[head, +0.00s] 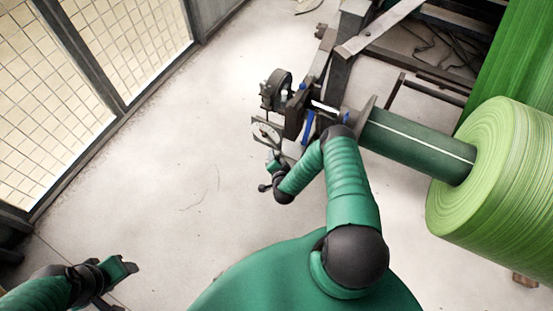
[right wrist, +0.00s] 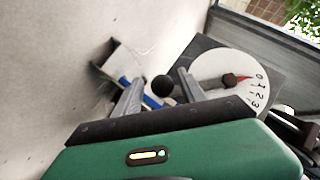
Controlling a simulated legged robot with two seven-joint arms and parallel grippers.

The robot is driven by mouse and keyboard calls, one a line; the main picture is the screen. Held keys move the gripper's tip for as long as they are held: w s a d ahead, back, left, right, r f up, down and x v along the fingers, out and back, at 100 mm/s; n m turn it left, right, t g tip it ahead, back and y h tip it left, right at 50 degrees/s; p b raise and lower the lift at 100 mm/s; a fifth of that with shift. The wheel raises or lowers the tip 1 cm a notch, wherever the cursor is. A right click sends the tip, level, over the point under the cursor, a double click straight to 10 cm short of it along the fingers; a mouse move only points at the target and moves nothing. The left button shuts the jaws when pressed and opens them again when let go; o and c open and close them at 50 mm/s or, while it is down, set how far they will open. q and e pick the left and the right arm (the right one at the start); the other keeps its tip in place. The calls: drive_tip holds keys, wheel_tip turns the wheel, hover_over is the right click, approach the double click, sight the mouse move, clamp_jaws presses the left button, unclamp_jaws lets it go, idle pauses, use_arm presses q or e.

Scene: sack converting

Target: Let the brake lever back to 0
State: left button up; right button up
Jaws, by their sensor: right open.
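A white dial (right wrist: 222,72) with a dark hub and small numerals sits on a dark plate in the right wrist view. Its red pointer (right wrist: 244,78) lies toward the 0 end; the exact reading is unclear. The dial also shows in the head view (head: 265,131). A round black knob (right wrist: 162,86), which looks like the brake lever's end, shows between my right fingertips. My right gripper (right wrist: 160,88) is open around the knob's line of sight; contact cannot be told. In the head view it is small, just below the dial (head: 273,166). My left gripper (head: 122,268) is at bottom left, away from the dial.
The machine frame (head: 345,50) stands beyond the dial. A dark green shaft (head: 415,142) runs right into a large light-green roll (head: 500,175). A mesh fence (head: 110,45) stands at the left. The pale floor between fence and machine is clear.

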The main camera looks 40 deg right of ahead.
drive_tip(key=shift+s+a+r, duration=0.1)
drive_tip(key=shift+r, duration=0.1)
drive_tip(key=p+v, duration=0.6)
drive_tip(key=v, duration=1)
drive_tip(key=shift+s, duration=0.25)
drive_tip(key=shift+f, duration=0.15)
